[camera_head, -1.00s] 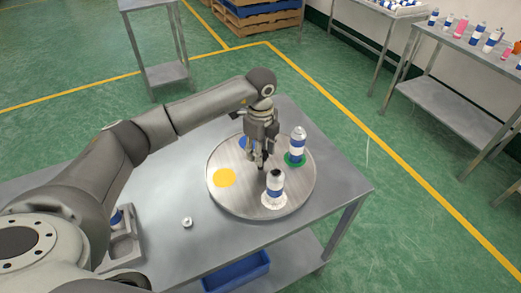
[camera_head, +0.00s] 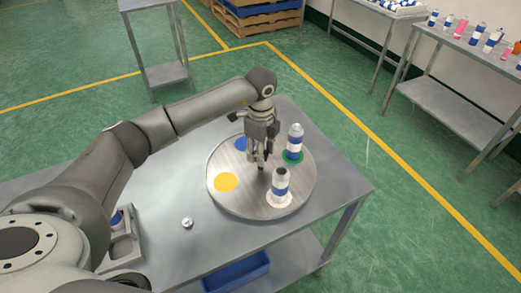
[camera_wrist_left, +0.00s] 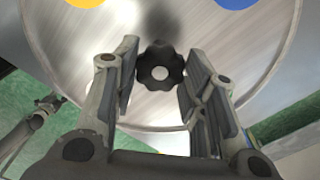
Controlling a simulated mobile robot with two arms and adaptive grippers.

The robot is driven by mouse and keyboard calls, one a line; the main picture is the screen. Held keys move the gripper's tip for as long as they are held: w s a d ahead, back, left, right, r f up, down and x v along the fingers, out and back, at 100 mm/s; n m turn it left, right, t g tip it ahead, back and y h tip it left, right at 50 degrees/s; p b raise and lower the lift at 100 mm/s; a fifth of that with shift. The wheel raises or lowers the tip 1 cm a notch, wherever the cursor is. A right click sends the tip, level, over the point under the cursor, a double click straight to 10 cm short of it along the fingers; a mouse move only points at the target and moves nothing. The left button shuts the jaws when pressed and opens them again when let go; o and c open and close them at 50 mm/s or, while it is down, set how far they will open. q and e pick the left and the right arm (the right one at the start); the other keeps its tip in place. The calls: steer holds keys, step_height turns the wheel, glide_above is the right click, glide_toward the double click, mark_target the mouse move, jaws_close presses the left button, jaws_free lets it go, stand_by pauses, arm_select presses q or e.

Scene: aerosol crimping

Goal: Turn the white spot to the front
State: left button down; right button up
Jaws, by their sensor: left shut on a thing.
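The round metal turntable (camera_head: 240,205) lies on the steel table and bears coloured spots. The white spot (camera_head: 271,199) is at its near right, under a blue-and-white can (camera_head: 280,186) with a dark top. The green spot (camera_head: 292,159) is at the right, under another blue-and-white can (camera_head: 295,142). The yellow spot (camera_head: 226,182) at the left and the blue spot (camera_head: 240,143) at the back are bare. My left gripper (camera_head: 262,164) points down at the turntable's middle, shut on the black lobed knob (camera_wrist_left: 160,68), with a finger on each side. My right gripper is out of view.
A small metallic piece (camera_head: 187,222) lies on the table left of the turntable. A grey holder (camera_head: 123,247) with round pockets stands at the table's left. A blue bin (camera_head: 236,272) is on the shelf below. Side tables stand further off.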

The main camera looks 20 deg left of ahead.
arm_select(q)
steer(key=c, duration=0.9)
jaws_free()
steer(key=shift+r, duration=0.1)
steer(key=shift+o, duration=0.2)
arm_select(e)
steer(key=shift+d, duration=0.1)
arm_select(q)
step_height(320, 180, up, 12)
